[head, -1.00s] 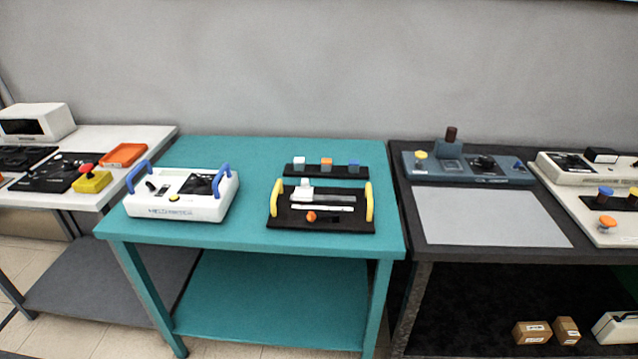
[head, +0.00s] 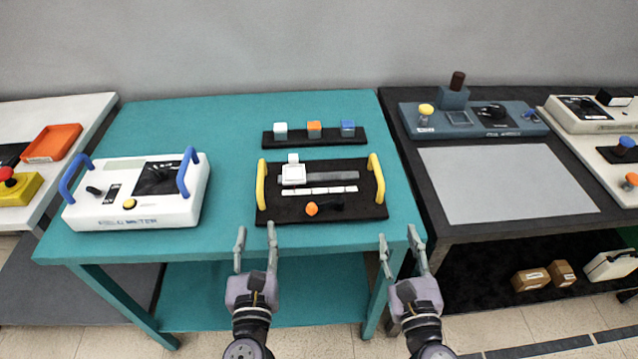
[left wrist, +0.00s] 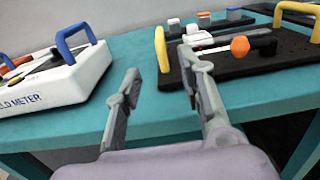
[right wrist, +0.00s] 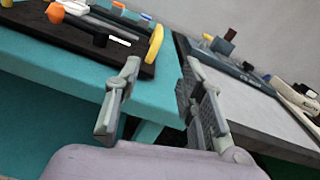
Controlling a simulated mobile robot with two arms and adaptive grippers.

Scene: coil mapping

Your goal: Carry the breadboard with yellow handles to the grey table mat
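The black breadboard (head: 340,207) with a left yellow handle (head: 261,185) and a right yellow handle (head: 376,178) lies on the teal table. The grey table mat (head: 505,184) lies on the dark table to the right. My left gripper (head: 256,232) is open and empty in front of the breadboard's left front corner. My right gripper (head: 401,238) is open and empty in front of its right front corner. In the left wrist view the left yellow handle (left wrist: 162,49) stands beyond the fingers. In the right wrist view the right yellow handle (right wrist: 154,44) is beyond the left finger.
A white field meter (head: 140,205) with blue handles stands left on the teal table (head: 225,125). A black strip with several cubes (head: 314,136) lies behind the breadboard. A blue-grey device (head: 475,120) stands behind the mat. The mat is clear.

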